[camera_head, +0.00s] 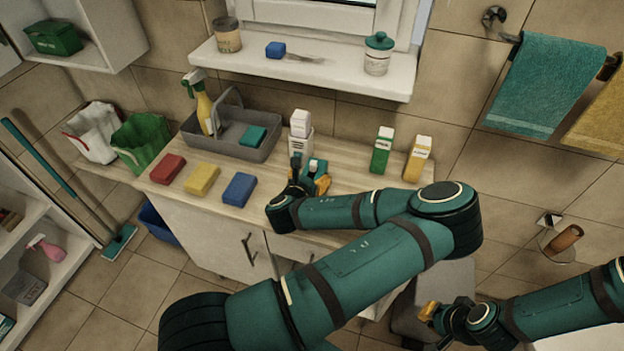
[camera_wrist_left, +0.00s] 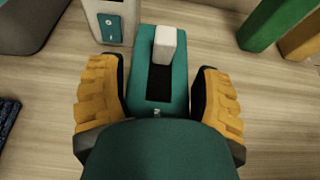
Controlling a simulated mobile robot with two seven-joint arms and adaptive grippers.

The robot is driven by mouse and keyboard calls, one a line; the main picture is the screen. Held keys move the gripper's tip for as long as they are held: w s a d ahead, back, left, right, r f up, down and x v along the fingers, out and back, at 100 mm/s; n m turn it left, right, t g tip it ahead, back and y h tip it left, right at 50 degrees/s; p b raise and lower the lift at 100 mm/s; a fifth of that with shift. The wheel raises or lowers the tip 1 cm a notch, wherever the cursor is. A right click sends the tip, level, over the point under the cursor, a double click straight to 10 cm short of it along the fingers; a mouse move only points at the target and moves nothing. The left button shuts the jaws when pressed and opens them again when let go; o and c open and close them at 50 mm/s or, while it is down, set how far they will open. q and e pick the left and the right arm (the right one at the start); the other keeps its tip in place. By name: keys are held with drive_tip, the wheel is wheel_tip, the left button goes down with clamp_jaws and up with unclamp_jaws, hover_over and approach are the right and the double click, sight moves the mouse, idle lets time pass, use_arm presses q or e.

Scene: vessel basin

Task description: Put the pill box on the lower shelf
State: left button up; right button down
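A teal box with a dark panel and a white top piece (camera_head: 314,164) stands on the counter. It may be the pill box, but I cannot read a label. In the left wrist view the same teal box (camera_wrist_left: 160,80) lies between the two orange fingers of my left gripper (camera_wrist_left: 160,95). The fingers are close along both sides; contact is unclear. In the head view my left gripper (camera_head: 311,179) is at the counter's front part. My right gripper (camera_head: 438,312) is low at the right, away from the counter; its opening is unclear. The lower shelves (camera_head: 58,268) are at the far left.
A pink spray bottle (camera_head: 46,247) and a mop (camera_head: 121,241) are at the left.

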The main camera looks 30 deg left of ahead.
use_arm(q)
drive_tip(key=shift+f, duration=0.1)
drive_tip(key=c, duration=0.4)
drive_tip(key=shift+c, duration=0.2)
